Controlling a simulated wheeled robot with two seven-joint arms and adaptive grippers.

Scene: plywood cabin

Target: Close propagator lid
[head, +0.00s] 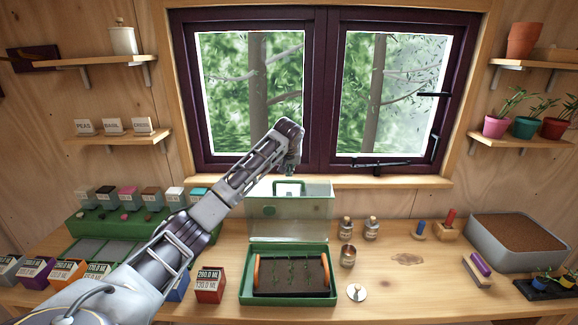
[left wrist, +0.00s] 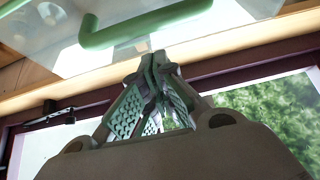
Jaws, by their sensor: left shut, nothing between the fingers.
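The propagator is a green tray (head: 246,293) on the workbench, with dark soil, small seedlings and orange end pieces inside. Its clear lid (head: 310,208) with green trim stands raised at the tray's back edge, so the tray is uncovered. A green handle (head: 289,187) shows near the lid's top; in the left wrist view the handle (left wrist: 150,24) crosses the clear panel beyond my fingertips. My left gripper (head: 290,170) is shut and empty, pointing down just above the lid's top edge by the handle. Contact with the lid cannot be told. My right gripper is not in view.
A grey soil bin (head: 550,262) is at the right. The window (head: 330,90) is behind the lid.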

